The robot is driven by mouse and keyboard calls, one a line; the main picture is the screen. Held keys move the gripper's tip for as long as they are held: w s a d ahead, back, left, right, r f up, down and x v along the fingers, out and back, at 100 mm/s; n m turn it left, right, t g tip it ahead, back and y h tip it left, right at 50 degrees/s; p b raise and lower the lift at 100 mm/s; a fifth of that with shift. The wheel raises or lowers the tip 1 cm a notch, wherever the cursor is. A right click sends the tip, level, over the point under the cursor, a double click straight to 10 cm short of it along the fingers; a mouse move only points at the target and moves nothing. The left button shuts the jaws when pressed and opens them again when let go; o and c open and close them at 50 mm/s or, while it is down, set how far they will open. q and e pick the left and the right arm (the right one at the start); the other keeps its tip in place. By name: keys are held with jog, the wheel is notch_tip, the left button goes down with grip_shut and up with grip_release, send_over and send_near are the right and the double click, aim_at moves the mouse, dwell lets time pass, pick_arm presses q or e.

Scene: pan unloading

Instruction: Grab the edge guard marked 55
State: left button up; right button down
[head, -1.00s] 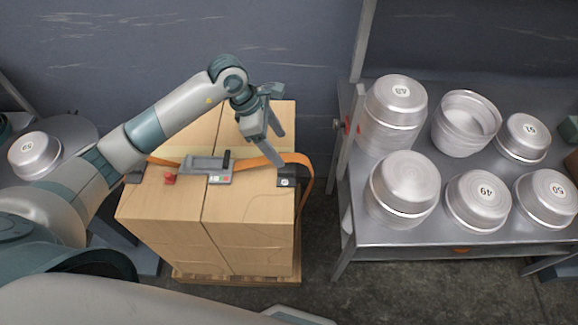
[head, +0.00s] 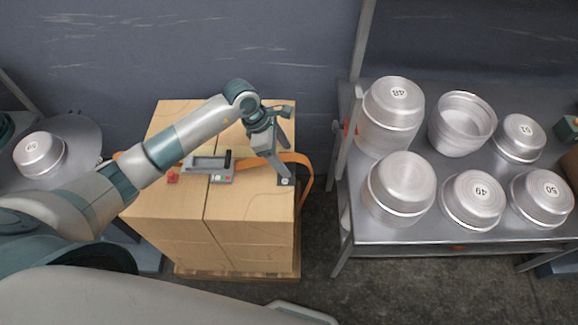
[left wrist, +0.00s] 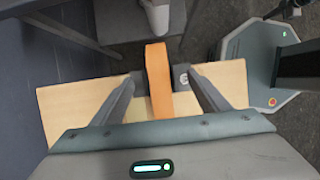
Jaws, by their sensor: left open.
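The dark edge guard (head: 286,181) sits on the right top edge of the stacked cartons (head: 250,215), under an orange strap (head: 298,158). It carries a small white mark, too small to read as 55. My left gripper (head: 286,160) is open and empty, pointing down just above the guard in the head view. In the left wrist view, the guard (left wrist: 182,79) shows between the two open fingers, with the strap (left wrist: 158,80) running across its middle. The fingers look to be on either side of it; whether they touch it I cannot tell. My right gripper is not in view.
A grey strap tensioner (head: 208,165) lies on the carton top, with a red piece (head: 173,176) to its left. A metal rack (head: 425,231) with several round pans stands to the right. Another pan (head: 40,154) is at the far left. Floor shows between cartons and rack.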

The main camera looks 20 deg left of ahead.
aim_at(292, 168)
pick_arm(q)
jog(key=shift+p+x, duration=0.4)
jog(key=shift+x, duration=1.1)
jog(key=shift+a, duration=0.1)
jog(key=c, duration=1.2)
